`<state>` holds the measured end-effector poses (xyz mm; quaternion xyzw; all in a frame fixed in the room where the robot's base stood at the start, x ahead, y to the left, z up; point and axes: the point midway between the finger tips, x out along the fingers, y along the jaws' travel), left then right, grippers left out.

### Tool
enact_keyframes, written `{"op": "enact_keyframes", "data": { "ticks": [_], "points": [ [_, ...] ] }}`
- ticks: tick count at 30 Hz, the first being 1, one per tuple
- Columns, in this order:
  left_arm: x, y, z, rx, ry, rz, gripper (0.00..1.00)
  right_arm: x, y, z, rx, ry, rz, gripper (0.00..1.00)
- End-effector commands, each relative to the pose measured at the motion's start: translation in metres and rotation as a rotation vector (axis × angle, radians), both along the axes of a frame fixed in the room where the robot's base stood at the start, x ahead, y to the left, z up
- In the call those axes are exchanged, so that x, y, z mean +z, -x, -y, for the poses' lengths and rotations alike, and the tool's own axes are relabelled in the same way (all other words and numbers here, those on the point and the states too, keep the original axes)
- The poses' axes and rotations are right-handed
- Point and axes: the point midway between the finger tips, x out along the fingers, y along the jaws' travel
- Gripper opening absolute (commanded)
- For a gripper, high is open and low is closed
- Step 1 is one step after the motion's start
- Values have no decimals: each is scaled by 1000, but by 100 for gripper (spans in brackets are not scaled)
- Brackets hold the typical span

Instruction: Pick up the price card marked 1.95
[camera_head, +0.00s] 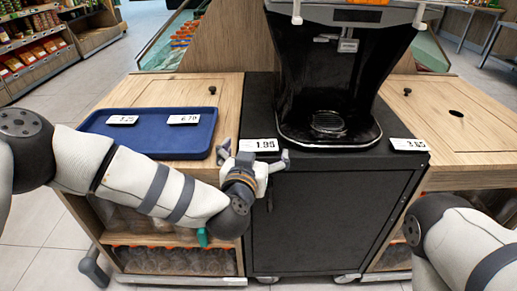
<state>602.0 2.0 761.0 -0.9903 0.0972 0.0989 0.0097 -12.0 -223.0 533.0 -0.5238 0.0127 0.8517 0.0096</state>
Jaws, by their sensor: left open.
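The price card marked 1.95 (258,145) is a small white card at the front left of the black juicer stand, near its front edge. My left gripper (255,158) is open at the card, with one finger to its left and the other to its right. I cannot tell whether the fingers touch the card. My right arm comes in at the lower right, and its gripper is out of view.
A blue tray (90,127) on the wooden counter at left holds two price cards (122,120). Another card (409,144) lies at the stand's right front. The black juicer (330,75) rises behind the 1.95 card. Bottles fill the shelf below.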

Motion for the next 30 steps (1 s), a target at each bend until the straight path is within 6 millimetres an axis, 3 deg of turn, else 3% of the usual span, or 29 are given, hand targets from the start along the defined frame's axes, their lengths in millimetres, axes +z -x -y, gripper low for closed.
{"op": "enact_keyframes", "data": {
  "ticks": [8, 14, 15, 25, 30],
  "points": [
    [-2, -8, 2, -1, 0, -1, 100, -1, 1, 0, 0, 0, -3, 40],
    [-2, -7, 2, -1, 0, -1, 57, -1, 1, 0, 0, 0, -3, 40],
    [-2, -7, 2, -1, 0, -1, 55, -1, 1, 0, 0, 0, -3, 40],
    [2, -7, 2, -2, 0, 0, 55, -1, 0, 0, 0, 0, -1, 40],
    [29, -8, 2, -2, 0, 5, 55, 5, -3, 0, 0, 0, 11, 40]
  ]
}}
